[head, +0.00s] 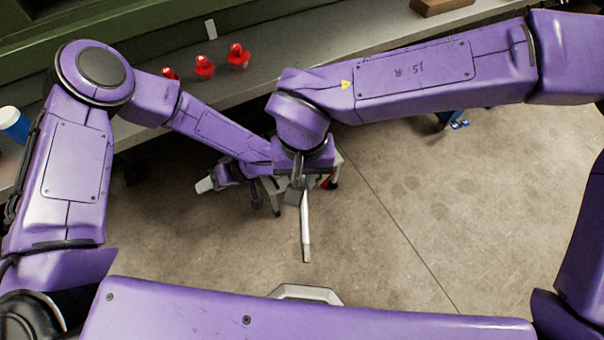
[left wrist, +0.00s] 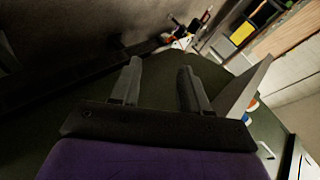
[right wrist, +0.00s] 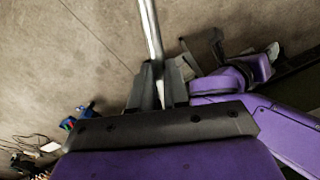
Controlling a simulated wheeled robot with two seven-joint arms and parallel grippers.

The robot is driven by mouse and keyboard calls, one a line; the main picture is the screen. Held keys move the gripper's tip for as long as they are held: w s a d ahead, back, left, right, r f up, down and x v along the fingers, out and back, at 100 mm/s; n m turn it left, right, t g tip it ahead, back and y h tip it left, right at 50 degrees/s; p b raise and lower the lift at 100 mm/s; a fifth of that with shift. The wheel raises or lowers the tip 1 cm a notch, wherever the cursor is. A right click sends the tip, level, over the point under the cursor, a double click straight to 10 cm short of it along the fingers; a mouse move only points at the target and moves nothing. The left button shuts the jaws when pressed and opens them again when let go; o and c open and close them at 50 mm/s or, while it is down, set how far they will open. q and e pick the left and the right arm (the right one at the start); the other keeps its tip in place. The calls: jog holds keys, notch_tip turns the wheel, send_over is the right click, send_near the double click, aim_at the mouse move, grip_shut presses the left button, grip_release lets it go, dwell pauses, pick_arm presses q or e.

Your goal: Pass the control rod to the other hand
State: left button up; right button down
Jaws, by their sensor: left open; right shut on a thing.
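The control rod is a slim, light metal bar (head: 306,230). My right gripper (head: 298,192) is shut on it near the middle of the head view, and the rod points down the picture from the jaws. In the right wrist view the rod (right wrist: 150,30) runs from between the fingers (right wrist: 158,88) to the top edge. My left gripper (head: 264,204) is just left of the right one, apart from the rod and partly hidden by the arms. In the left wrist view its two fingers (left wrist: 160,88) stand open with nothing between them.
A grey bench (head: 345,35) runs along the back with red knob-like pieces (head: 204,67) and a wooden block (head: 440,6) on it. A blue-and-white container (head: 14,124) stands at far left. The floor (head: 440,210) at right is mostly clear.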

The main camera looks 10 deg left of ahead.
pick_arm(q)
jog(key=s+a+f+m+t+h, duration=0.1)
jog(key=s+a+f+t, duration=0.25)
jog(key=f+t, duration=0.25)
jog(key=s+f+h, duration=0.2)
jog(key=s+h, duration=0.1)
jog(key=s, duration=0.4)
jog(key=s+f+g+h, duration=0.1)
jog(key=s+f+h, duration=0.1)
jog(key=s, duration=0.5)
jog(key=shift+s+f+n+h, duration=0.15)
jog(key=shift+s+n+h, duration=0.2)
jog(key=shift+n+h, duration=0.05)
